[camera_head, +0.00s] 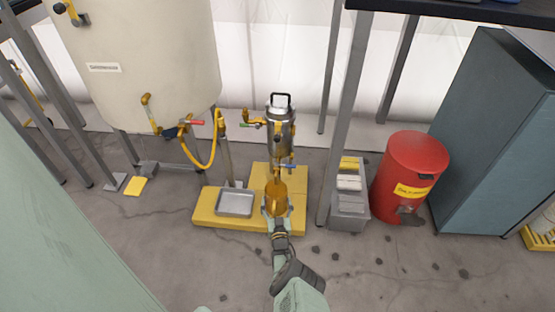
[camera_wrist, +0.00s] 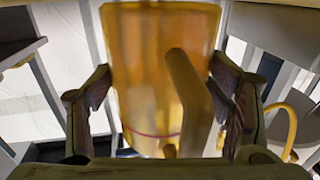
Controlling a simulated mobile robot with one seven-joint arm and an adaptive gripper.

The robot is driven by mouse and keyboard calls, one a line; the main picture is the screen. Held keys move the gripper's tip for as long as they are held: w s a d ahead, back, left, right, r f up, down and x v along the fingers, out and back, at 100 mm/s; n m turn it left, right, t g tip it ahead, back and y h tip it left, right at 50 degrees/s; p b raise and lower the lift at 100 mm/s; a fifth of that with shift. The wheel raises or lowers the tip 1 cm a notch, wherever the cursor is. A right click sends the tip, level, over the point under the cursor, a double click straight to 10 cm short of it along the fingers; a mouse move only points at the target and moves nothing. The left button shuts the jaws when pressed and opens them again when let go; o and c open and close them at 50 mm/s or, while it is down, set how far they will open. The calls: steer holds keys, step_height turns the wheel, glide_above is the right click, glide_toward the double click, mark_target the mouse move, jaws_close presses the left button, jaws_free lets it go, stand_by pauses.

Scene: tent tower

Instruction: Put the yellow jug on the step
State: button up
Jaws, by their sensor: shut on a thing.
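The yellow jug (camera_head: 276,197) is translucent amber and upright in the head view, over the right part of the yellow step (camera_head: 262,176), below the tap of a steel canister. I cannot tell whether its base touches the step. My gripper (camera_head: 276,214) is shut on the jug from the front. In the wrist view the jug (camera_wrist: 140,80) fills the middle, with its handle facing me and a finger of my gripper (camera_wrist: 165,110) on each side. The jug's far side is hidden.
A metal tray (camera_head: 236,203) lies on the step's left part. The steel canister (camera_head: 281,135) with its taps stands close behind the jug. A grey post (camera_head: 345,120), a grey box of cards (camera_head: 349,205) and a red bin (camera_head: 410,175) are to the right.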

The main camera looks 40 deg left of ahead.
steer(key=shift+f, duration=0.15)
steer(key=o, duration=1.3)
